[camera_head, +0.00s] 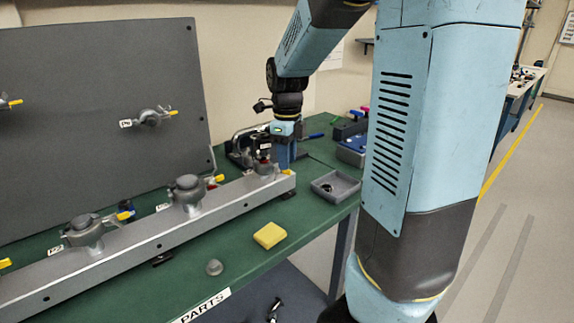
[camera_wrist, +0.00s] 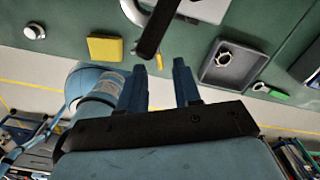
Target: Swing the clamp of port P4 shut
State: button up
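Ports stand on a long grey rail (camera_head: 150,233): one at the left (camera_head: 88,229), one in the middle (camera_head: 187,190), and one at the right end (camera_head: 264,166) beside my gripper. Their clamps have yellow-tipped levers. I cannot read a P4 label. My gripper (camera_head: 284,158) is beside the right-end port, which it and the wrist partly hide.
A yellow block (camera_head: 269,235), a round grey cap (camera_head: 214,267) and a grey tray (camera_head: 335,186) with a ring inside lie on the green bench (camera_head: 232,255). A grey panel (camera_head: 100,100) with more clamps stands behind the rail.

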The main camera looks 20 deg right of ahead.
jog(key=shift+f, duration=1.35)
grip_shut()
dwell(0.5)
